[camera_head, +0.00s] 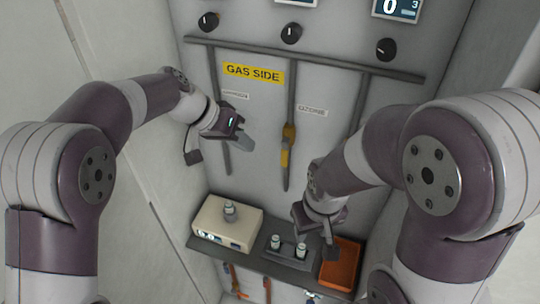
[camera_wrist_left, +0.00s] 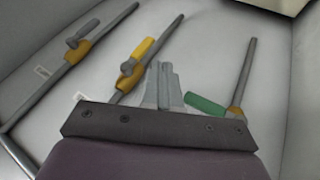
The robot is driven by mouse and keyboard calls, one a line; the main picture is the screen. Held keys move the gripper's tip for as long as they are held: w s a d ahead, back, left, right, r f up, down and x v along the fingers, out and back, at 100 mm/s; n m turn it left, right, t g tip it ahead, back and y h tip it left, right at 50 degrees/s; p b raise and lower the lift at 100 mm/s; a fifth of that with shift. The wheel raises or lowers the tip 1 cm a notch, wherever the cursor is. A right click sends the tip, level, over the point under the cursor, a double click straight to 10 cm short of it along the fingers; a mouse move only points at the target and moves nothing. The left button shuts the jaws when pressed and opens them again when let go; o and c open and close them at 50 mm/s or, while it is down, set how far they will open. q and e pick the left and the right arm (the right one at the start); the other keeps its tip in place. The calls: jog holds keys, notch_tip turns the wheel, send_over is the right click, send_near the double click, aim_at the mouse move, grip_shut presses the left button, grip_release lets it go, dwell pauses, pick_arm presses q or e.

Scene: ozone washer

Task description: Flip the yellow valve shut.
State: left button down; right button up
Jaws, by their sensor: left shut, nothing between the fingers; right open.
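The yellow valve (camera_head: 288,143) sits on the middle vertical pipe of the wall panel, its handle lying roughly along the pipe. In the left wrist view the yellow handle (camera_wrist_left: 141,55) is just left of my shut fingertips. My left gripper (camera_head: 243,141) is shut and empty, left of the yellow valve in the head view. Its fingers (camera_wrist_left: 160,72) are close to the handle; I cannot tell whether they touch. My right gripper (camera_head: 328,236) is open and empty, low in front of the shelf.
In the left wrist view a green-handled valve (camera_wrist_left: 204,104) is to the right and a grey-handled valve (camera_wrist_left: 80,46) to the left. Below the panel, a shelf holds a beige device (camera_head: 226,216), small capped bottles (camera_head: 288,245) and an orange bin (camera_head: 341,263). Knobs line the top.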

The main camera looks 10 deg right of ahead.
aim_at(285, 152)
pick_arm(q)
jog(key=p+x, duration=0.3)
jog(key=x, duration=0.7)
jog(key=shift+w, duration=0.15)
jog(key=shift+d+f, duration=0.1)
jog(key=shift+f, duration=0.05)
